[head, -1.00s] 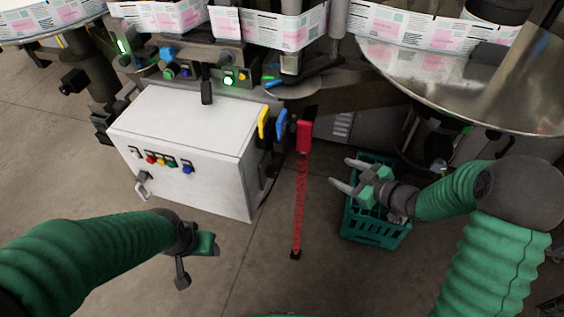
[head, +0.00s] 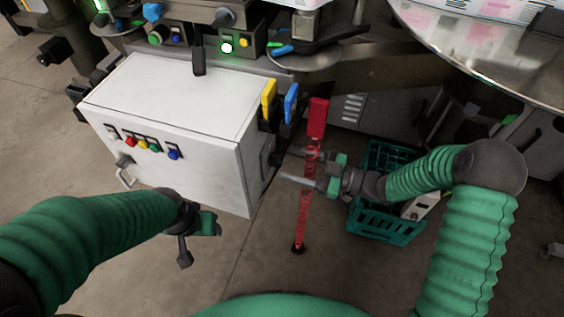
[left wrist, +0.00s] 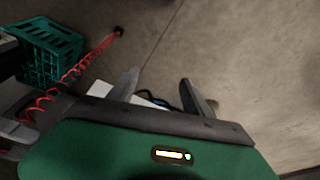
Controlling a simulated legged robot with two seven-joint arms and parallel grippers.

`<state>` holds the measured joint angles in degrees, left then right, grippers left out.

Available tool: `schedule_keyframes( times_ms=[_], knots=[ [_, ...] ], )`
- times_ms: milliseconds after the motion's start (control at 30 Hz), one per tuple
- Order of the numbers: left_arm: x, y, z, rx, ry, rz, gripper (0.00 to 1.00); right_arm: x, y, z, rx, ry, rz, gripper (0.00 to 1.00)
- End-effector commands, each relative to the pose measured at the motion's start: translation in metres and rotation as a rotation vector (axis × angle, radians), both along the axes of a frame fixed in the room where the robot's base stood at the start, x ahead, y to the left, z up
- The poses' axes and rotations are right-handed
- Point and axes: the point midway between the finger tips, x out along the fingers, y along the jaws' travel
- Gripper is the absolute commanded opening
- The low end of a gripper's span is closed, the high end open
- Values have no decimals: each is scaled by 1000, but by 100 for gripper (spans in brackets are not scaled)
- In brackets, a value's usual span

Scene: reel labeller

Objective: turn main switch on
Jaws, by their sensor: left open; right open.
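The white control cabinet (head: 195,165) stands at left centre in the head view, with a row of coloured buttons (head: 150,146) on its front. A dark fitting (head: 273,158) on its right side is partly hard to make out; I cannot tell for sure whether it is the main switch. My right gripper (head: 287,165) is open and empty, its fingertips pointing left, close to that side. I cannot tell whether they touch it. My left gripper (head: 196,246) is in front of the cabinet; the left wrist view shows its jaws (left wrist: 158,88) open above the floor.
A red coiled cord (head: 303,205) hangs from a red holder (head: 318,117) and passes by my right gripper. A green crate (head: 385,224) stands below my right arm. Yellow (head: 268,98) and blue (head: 291,102) handles stick up at the cabinet's right edge. A reel table overhangs at upper right.

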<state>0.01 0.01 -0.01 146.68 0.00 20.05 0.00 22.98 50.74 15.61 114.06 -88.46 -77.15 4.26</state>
Motion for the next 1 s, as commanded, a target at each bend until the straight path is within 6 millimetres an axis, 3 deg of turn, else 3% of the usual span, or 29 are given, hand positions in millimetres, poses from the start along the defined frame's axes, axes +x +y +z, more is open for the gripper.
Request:
schedule_keyframes(
  times_ms=[200,500,933,1000],
  knots=[
    [0,0,-7,0,0,0,58,9,29,-1,0,-1,1,59],
    [0,0,-7,0,0,0,58,10,32,0,-1,0,0,58],
    [0,0,-7,0,0,0,58,10,31,0,-2,1,-1,2],
    [0,0,-7,0,0,0,58,11,31,0,-2,1,-1,0]
  ],
)
